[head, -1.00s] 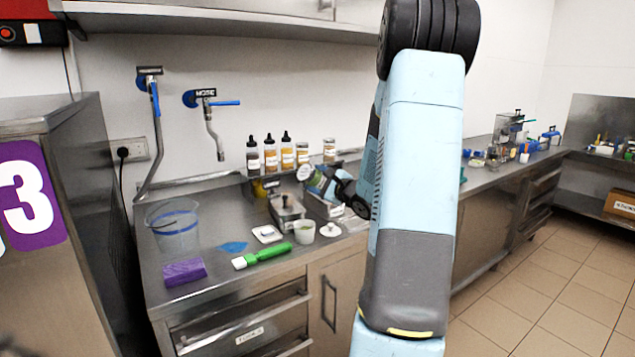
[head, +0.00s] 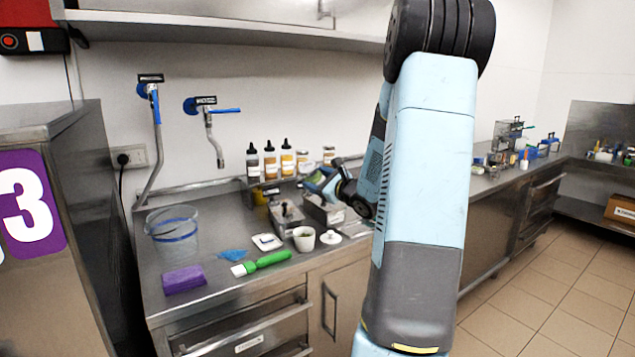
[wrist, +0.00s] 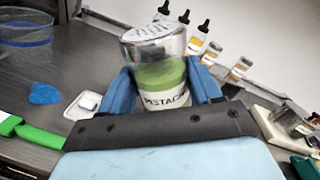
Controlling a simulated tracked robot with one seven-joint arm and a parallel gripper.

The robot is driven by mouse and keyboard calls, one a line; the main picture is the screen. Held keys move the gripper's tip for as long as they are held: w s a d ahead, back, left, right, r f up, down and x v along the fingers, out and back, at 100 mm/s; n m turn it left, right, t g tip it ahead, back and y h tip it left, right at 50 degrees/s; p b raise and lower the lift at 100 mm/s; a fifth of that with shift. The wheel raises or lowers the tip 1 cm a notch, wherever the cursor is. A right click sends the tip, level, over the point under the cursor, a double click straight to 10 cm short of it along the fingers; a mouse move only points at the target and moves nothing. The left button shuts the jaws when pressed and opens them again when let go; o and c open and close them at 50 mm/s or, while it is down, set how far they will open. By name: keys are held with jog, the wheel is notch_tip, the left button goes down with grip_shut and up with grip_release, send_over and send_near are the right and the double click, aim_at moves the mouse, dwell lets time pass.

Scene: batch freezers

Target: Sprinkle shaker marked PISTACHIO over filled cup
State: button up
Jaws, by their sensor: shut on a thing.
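The PISTACHIO shaker (wrist: 160,75) has a perforated metal top, green contents and a white label reading "PISTAC", its end hidden. My gripper (wrist: 168,92) is shut on it, with a blue finger on each side, in the wrist view. In the head view my gripper (head: 325,183) is above the metal containers, behind and right of the cup; the shaker is small and hard to make out there. The white cup (head: 304,240) stands on the counter near its front edge, with something greenish inside. I cannot see the cup in the wrist view.
A white lid (head: 330,237) lies right of the cup. A green-handled spatula (head: 262,263), a white dish (head: 267,242) and a purple sponge (head: 183,279) are to the left. Metal containers (head: 287,218) and several bottles (head: 270,160) stand behind. A clear bucket (head: 172,232) is far left.

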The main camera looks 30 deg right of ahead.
jog(key=shift+s, duration=0.1)
jog(key=s+a, duration=0.2)
jog(key=s, duration=0.5)
jog(key=s+a, duration=0.2)
jog(key=s, duration=0.5)
jog(key=shift+a, duration=0.4)
